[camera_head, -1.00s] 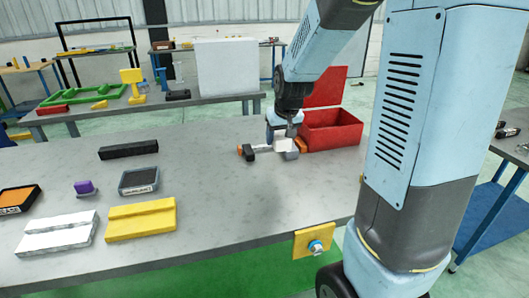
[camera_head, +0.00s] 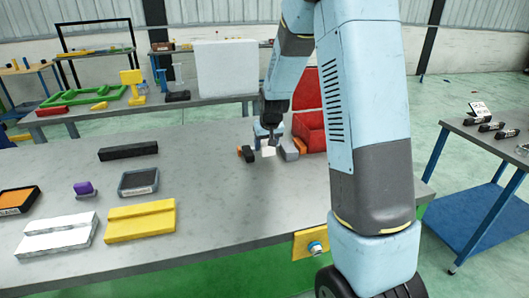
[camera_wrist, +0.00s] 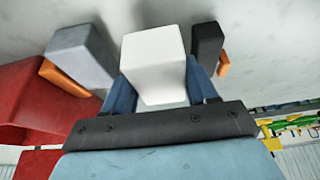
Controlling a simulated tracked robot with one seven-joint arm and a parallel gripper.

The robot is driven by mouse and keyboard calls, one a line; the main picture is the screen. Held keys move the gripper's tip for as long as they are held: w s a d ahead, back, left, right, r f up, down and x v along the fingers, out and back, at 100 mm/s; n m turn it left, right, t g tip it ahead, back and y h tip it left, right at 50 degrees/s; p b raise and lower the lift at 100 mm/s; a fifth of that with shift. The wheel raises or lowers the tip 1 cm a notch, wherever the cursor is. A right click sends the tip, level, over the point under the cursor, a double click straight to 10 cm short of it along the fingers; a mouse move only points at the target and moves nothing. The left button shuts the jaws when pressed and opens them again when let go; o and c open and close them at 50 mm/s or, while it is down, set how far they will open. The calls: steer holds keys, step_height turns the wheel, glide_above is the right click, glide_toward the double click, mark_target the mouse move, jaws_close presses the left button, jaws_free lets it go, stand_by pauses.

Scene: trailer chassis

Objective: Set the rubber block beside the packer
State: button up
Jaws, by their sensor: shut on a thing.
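My gripper (camera_head: 268,139) is shut on a pale white block (camera_head: 268,151), which also shows between the blue fingers in the wrist view (camera_wrist: 153,55). A grey block (camera_head: 289,148) stands close to the right of it in the head view, on the left in the wrist view (camera_wrist: 80,53). A dark block (camera_head: 248,155) stands to its left, on the right in the wrist view (camera_wrist: 207,43). I cannot tell by look which piece is the rubber block or the packer, nor whether the white block touches the table.
Small orange pieces lie against the grey and dark blocks. An open red box (camera_head: 312,133) stands just right of them. A black bar (camera_head: 128,151), a dark tray (camera_head: 138,182), a purple-topped block (camera_head: 84,188) and a yellow block (camera_head: 140,221) lie left. The table's middle is clear.

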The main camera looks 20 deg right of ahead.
steer(key=shift+w+f, duration=0.15)
steer(key=shift+f, duration=0.1)
steer(key=shift+w+f, duration=0.1)
steer(key=shift+f, duration=1.45)
steer(key=o, duration=1.2)
steer(key=shift+f, duration=0.1)
steer(key=shift+c, duration=0.2)
